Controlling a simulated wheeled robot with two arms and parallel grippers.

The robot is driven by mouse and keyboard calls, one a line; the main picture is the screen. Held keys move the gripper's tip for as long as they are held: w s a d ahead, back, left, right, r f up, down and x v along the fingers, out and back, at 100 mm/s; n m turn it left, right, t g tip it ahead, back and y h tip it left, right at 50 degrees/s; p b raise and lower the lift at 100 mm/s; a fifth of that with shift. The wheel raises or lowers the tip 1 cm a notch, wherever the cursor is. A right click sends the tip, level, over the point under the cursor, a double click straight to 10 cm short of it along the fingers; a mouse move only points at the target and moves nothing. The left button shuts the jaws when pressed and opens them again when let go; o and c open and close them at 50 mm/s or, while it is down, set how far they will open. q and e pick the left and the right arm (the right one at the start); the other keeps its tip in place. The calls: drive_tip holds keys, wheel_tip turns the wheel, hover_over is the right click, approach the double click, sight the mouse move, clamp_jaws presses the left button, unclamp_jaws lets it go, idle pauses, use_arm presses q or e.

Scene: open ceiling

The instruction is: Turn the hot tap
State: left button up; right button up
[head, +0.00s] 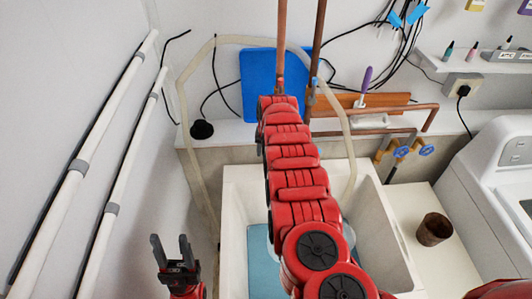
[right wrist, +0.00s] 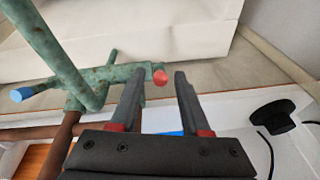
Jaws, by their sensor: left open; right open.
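The tap is a green, weathered pipe fitting (right wrist: 100,85) in the right wrist view, with a small red knob (right wrist: 160,77) and a blue knob (right wrist: 20,95). My right gripper (right wrist: 160,71) is open, its two fingertips on either side of the red knob in the picture. I cannot tell whether they touch it. In the head view, my right arm's red links hide the tap and the right gripper. My left gripper (head: 171,241) is open and empty at the lower left, away from the tap.
A white sink (head: 238,190) lies under my right arm. Blue-handled valves (head: 427,150), a brown pot (head: 434,229) and a white machine (head: 500,180) are at the right. White pipes (head: 75,170) line the left wall.

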drive_tip(key=a+b+v, duration=0.1)
drive_tip(key=b+v, duration=0.4)
drive_tip(key=v, duration=1.2)
drive_tip(key=shift+d+b, duration=0.4)
